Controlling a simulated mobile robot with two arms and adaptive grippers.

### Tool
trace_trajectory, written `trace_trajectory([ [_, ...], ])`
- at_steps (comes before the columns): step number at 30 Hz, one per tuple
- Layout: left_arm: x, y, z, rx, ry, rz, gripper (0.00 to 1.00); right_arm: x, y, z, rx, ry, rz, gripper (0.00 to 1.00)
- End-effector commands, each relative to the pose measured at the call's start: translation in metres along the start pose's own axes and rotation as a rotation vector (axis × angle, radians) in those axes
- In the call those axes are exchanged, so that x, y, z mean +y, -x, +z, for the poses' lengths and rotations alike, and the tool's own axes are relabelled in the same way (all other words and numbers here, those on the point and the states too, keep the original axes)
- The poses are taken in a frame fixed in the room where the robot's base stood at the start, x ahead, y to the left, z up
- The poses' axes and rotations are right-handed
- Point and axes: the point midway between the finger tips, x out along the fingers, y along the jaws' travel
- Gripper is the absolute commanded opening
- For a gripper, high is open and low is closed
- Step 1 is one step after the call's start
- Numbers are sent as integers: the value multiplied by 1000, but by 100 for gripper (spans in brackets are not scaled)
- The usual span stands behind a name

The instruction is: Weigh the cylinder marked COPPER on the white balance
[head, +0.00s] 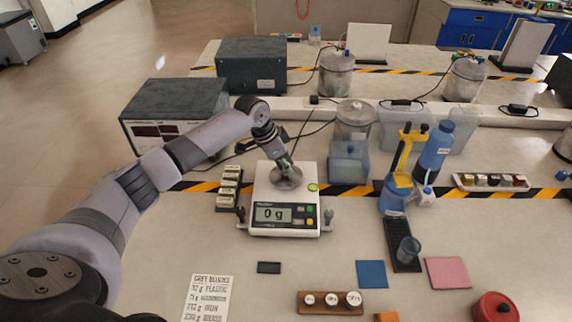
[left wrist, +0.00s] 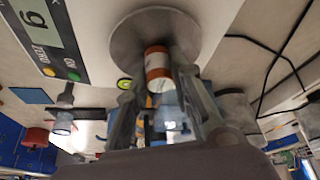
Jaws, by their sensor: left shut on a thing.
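The white balance (head: 283,215) stands in the middle of the table, and its display reads 0 g. Its round metal pan (head: 287,182) is also in the left wrist view (left wrist: 125,42). My left gripper (head: 288,172) is over the pan, pointing down. In the left wrist view it is shut on a copper-orange cylinder with a white band (left wrist: 158,66), whose end is at or just above the pan; contact cannot be told. No marking on it is readable. In the head view the cylinder is mostly hidden by the gripper. My right gripper is not in view.
Labelled blocks (head: 229,187) stand left of the balance. A blue box (head: 349,162) is behind it, and a yellow-and-blue stand (head: 398,185) is to the right. A rack of small cylinders (head: 491,182) lies farther right. A wooden weight holder (head: 330,303) is in front.

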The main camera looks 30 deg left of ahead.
Motion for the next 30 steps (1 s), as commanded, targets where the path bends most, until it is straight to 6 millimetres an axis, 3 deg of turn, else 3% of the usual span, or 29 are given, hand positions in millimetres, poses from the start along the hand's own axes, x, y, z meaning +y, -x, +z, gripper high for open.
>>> trace_trajectory([
  [4,0,-2,0,1,0,0,0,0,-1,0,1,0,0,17],
  [5,0,-2,0,1,0,0,21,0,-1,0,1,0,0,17],
  [15,0,-2,0,1,0,0,44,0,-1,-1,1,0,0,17],
  [22,0,-2,1,-1,0,0,45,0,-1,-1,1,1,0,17],
  [27,0,-2,1,0,0,0,56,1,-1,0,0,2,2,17],
  [30,0,-2,1,0,0,0,58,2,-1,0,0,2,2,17],
])
